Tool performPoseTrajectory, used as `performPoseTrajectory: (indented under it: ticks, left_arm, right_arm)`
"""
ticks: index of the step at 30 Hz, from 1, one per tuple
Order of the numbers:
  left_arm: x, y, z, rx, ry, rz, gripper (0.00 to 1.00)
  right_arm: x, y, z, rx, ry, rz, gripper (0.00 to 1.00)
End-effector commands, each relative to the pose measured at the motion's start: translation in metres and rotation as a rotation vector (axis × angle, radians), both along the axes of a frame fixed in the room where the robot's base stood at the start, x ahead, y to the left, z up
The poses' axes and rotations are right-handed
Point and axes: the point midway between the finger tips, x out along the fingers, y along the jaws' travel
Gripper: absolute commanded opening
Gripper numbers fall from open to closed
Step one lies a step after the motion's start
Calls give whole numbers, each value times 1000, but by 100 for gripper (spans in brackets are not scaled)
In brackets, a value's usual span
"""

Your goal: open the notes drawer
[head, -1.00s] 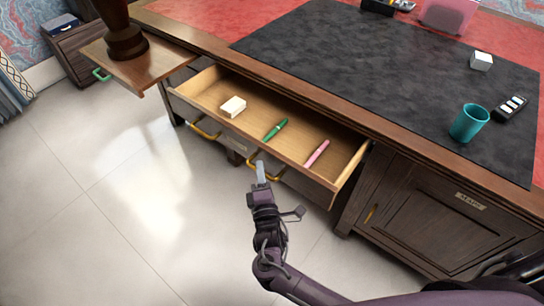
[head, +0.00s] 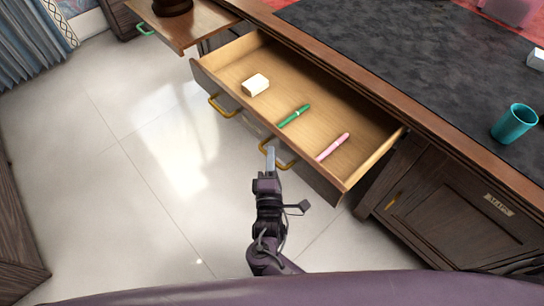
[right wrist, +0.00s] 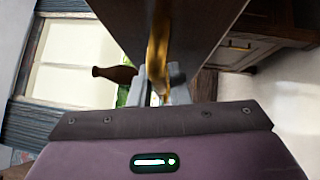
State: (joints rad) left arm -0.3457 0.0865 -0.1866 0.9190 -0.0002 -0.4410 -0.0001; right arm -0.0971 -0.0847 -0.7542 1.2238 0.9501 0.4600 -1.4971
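The wide wooden drawer (head: 325,168) stands pulled well out of the desk front, its light inside showing in the head view. Its front has two brass handles, a left one (head: 222,107) and a right one (head: 286,163); any label on it is too unclear to read. My right gripper (head: 271,158) is at the right handle. In the right wrist view the fingers (right wrist: 160,88) close around the brass handle (right wrist: 157,50), one on each side. My left gripper is not in view.
The drawer holds a white block (head: 255,85), a green pen (head: 294,116) and a pink pen (head: 333,147). A pull-out board (head: 205,25) juts out at upper left. A labelled cabinet door (head: 450,215) is at right. A teal cup (head: 514,123) stands on the desk. The floor before the drawer is clear.

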Motion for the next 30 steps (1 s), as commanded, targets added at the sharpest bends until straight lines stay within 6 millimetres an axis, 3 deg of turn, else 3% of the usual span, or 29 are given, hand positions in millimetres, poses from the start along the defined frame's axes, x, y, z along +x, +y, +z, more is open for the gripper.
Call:
performPoseTrajectory:
  ticks: [4,14,24,30]
  left_arm:
    - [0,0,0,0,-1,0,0]
    - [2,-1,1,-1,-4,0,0]
    - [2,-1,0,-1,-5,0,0]
    - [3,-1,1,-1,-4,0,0]
  right_arm:
    - [0,0,0,0,0,0,33]
    - [-5,0,-1,0,1,1,33]
    - [-58,7,-9,0,2,2,33]
    - [-76,8,-11,0,1,0,33]
